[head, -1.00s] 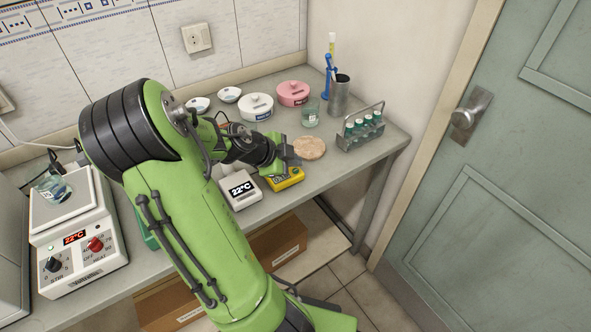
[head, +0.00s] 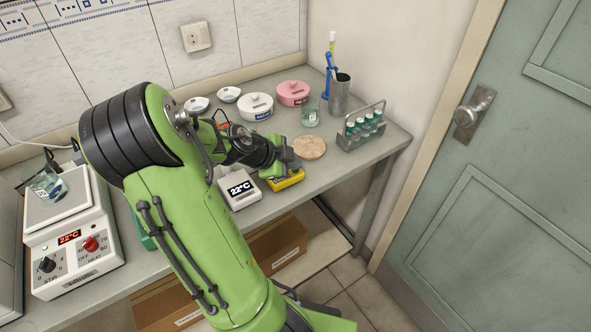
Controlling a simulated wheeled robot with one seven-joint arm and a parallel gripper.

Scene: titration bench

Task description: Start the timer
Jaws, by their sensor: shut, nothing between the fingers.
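The yellow timer (head: 287,181) lies near the front edge of the bench, right of a white 22°C display unit. My gripper (head: 288,166) is shut and empty, pointing down at the timer and covering its upper part. The timer's face and buttons are mostly hidden, so I cannot tell whether the fingertips touch it or whether it is running.
The white 22°C unit (head: 239,189) stands close left of the timer. A round cork mat (head: 309,147) lies behind it to the right. A tube rack (head: 362,131), glass beaker (head: 310,118) and lidded pots stand farther back. A hotplate (head: 72,246) is at the left.

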